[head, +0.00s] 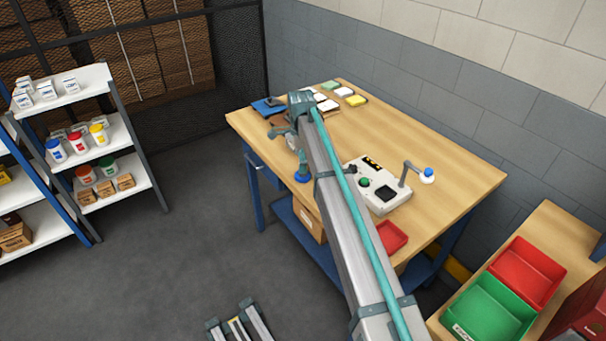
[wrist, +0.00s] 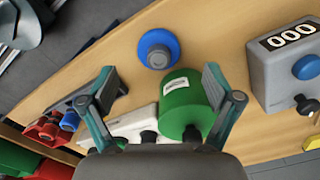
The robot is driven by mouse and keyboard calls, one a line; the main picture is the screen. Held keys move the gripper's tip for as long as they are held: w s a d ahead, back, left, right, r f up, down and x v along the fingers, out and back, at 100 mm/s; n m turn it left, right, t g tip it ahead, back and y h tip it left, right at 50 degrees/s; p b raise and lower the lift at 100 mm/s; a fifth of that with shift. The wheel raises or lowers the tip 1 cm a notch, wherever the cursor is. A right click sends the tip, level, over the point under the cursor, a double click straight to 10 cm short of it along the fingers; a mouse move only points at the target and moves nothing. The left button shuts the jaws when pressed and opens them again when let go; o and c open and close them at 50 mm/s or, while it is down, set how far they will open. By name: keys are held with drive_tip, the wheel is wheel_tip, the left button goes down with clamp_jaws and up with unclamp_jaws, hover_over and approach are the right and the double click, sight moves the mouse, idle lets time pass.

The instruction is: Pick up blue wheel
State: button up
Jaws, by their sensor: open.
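The blue wheel (wrist: 158,50) is a round blue disc with a raised hub. In the wrist view it lies on the wooden workbench near its edge, above the gap between my fingers. In the head view a blue round thing (head: 302,178) at the bench's front edge appears to be the same wheel, partly covered by my gripper. My gripper (wrist: 160,73) is open, its fingers spread wide with nothing gripped between them. In the head view my gripper (head: 293,138) is over the bench's front left part. I cannot tell its exact height above the wheel.
A green cylinder (wrist: 187,103) with a white label shows close to my right finger. A grey box (wrist: 283,70) reading 000 with a blue knob stands to the right. The bench (head: 460,170) also bears a control box (head: 382,200) and a red tray (head: 391,238).

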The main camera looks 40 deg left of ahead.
drive_tip(key=shift+w+d+f+p, duration=0.1)
drive_tip(key=shift+f+p, duration=0.55)
drive_tip(key=shift+f, duration=0.7)
drive_tip(key=shift+w+d+f+p, duration=0.1)
drive_tip(key=shift+f+p, duration=0.55)
drive_tip(key=shift+f, duration=0.65)
drive_tip(key=c, duration=1.3)
